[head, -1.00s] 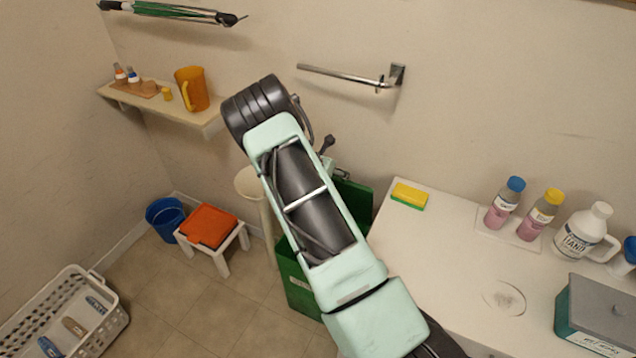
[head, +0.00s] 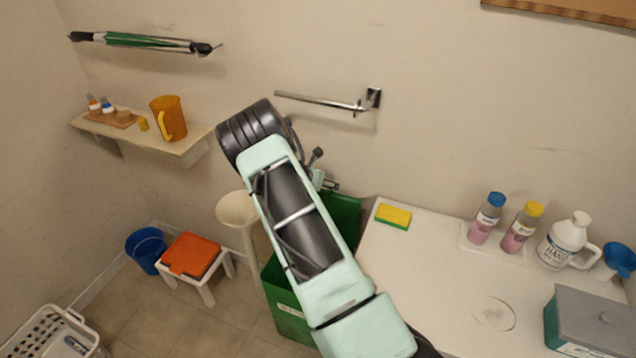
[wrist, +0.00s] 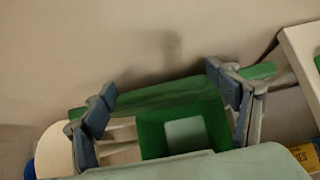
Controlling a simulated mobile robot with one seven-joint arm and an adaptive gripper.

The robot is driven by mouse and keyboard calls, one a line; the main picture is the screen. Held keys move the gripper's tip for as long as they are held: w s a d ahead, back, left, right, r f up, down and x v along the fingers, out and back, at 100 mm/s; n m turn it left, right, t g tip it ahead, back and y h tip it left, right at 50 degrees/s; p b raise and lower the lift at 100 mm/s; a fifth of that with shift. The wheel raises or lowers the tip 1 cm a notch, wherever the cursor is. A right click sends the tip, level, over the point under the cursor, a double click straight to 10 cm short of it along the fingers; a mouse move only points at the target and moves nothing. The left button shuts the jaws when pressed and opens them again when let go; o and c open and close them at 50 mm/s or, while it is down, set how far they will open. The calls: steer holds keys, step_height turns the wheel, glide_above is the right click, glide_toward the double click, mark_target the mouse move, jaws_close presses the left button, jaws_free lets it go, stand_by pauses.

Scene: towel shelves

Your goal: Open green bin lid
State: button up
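The green bin (head: 287,306) stands on the floor between the small white stool and the white counter, partly hidden behind my arm in the head view. Its green lid (head: 343,216) appears raised at the back, near the wall. In the wrist view the bin's open inside (wrist: 152,135) shows, with a long green edge, apparently the lid (wrist: 160,97), across its far side. My gripper (wrist: 165,103) is open, with its two fingers spread wide on either side above the bin and nothing visible between them. In the head view my gripper is mostly hidden behind the arm.
The white counter (head: 425,262) right of the bin holds a sponge (head: 393,216) and bottles. A towel bar (head: 325,101) is on the wall above. A pale round-topped stand (head: 237,208) and a stool with an orange top (head: 190,254) are left of the bin.

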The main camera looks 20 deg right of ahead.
steer(key=shift+o, duration=0.7)
steer(key=shift+a, duration=0.1)
steer(key=shift+a+r, duration=0.1)
steer(key=v, duration=1.1)
steer(key=shift+s+r, duration=0.25)
steer(key=shift+r, duration=0.05)
steer(key=shift+a, duration=0.1)
